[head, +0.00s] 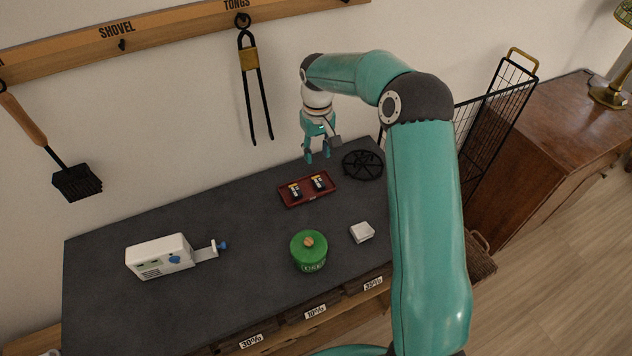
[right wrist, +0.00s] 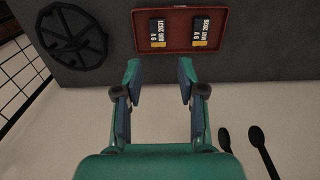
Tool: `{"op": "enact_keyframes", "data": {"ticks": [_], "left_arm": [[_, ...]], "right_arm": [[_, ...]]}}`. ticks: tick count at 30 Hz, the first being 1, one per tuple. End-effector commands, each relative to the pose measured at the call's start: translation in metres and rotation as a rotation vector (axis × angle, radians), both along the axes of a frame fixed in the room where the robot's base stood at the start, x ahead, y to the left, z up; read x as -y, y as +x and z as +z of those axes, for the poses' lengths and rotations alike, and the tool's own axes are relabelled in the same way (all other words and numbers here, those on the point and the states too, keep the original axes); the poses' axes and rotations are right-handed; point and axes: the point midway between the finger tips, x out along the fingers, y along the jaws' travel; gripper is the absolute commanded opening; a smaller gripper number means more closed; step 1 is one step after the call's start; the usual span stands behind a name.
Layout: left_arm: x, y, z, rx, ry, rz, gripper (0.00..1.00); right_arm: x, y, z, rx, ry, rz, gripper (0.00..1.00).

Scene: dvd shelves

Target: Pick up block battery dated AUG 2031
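Two block batteries lie in a shallow red tray (head: 309,199) on the dark tabletop. In the right wrist view, the left battery (right wrist: 158,34) appears to read 9 V AUG 2031. The right battery (right wrist: 202,33) reads 9 V and a date ending 2026. In the head view the 2031 battery is the right one (head: 319,183) and the other is the left one (head: 295,191). My right gripper (head: 318,158) is open and empty, above the tray's back edge on the wall side. In the right wrist view its fingertips (right wrist: 160,69) point toward the 2031 battery, apart from it.
A round black trivet (head: 363,165) lies right of the tray. A green lidded jar (head: 309,254), a small white box (head: 362,232) and a white device (head: 160,257) stand nearer the front. Tongs (head: 250,75) hang on the wall behind. The tabletop's left middle is clear.

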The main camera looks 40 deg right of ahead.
Motion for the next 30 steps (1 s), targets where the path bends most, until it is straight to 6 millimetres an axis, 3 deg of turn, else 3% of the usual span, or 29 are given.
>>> {"op": "enact_keyframes", "data": {"ticks": [3, 7, 16, 24, 30], "left_arm": [[0.0, 0.0, 0.003, 0.0, 0.0, 0.0, 0.83], [0.0, 0.0, 0.005, 0.001, 0.0, 0.0, 0.83], [0.0, 0.0, 0.01, 0.001, 0.0, 0.0, 0.83], [0.0, 0.0, 0.021, 0.001, 0.0, 0.0, 0.83], [0.0, 0.0, 0.021, 0.001, 0.0, 0.0, 0.83]], "right_arm": [[-0.001, 0.0, -0.026, -0.006, 0.002, 0.002, 0.4], [-0.001, 0.0, -0.046, -0.003, 0.0, 0.003, 0.4], [0.0, 0.0, -0.066, -0.003, 0.001, 0.003, 0.4], [0.001, -0.001, -0.102, -0.002, 0.001, 0.004, 0.4], [0.001, 0.0, -0.11, 0.001, 0.0, 0.004, 0.4]]}}
